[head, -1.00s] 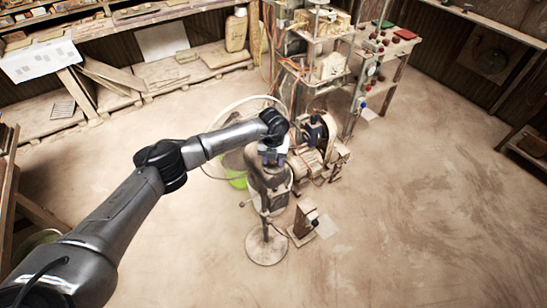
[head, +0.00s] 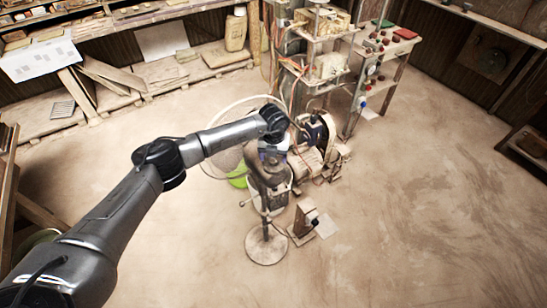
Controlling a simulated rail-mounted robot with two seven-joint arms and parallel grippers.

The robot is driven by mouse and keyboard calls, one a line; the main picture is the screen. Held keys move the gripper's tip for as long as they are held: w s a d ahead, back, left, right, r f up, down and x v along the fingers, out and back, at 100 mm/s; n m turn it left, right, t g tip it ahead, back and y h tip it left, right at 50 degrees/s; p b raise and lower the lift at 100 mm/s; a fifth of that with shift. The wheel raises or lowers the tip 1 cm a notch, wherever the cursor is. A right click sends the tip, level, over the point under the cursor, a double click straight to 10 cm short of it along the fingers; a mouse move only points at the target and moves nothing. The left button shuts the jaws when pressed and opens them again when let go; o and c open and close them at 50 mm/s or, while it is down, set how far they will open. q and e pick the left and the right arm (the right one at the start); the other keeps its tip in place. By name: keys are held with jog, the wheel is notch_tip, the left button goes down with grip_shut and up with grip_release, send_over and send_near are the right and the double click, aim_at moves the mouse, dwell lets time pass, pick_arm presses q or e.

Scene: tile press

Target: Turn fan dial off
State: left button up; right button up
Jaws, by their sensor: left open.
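A dusty standing fan has its round base (head: 266,246) on the floor near the middle of the head view. Its pole rises to a motor housing (head: 270,190), and its round guard (head: 226,160) faces away to the left. My left arm reaches in from the lower left. My left gripper (head: 270,158) points down over the top of the fan housing, very close to it; I cannot tell if it touches. Its jaws are open and hold nothing that I can see. The dial cannot be made out. My right gripper is not in view.
A motor-driven machine (head: 312,158) stands just right of the fan. A small wooden stand (head: 303,220) is on the floor beside the fan's base. A green item (head: 238,176) lies behind the fan. Shelving (head: 330,65) stands behind; the floor at right is clear.

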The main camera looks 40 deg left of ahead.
pick_arm(q)
notch_tip(320, 180, up, 13)
jog(key=shift+f+b, duration=0.15)
jog(key=shift+b, duration=0.3)
dwell(0.5)
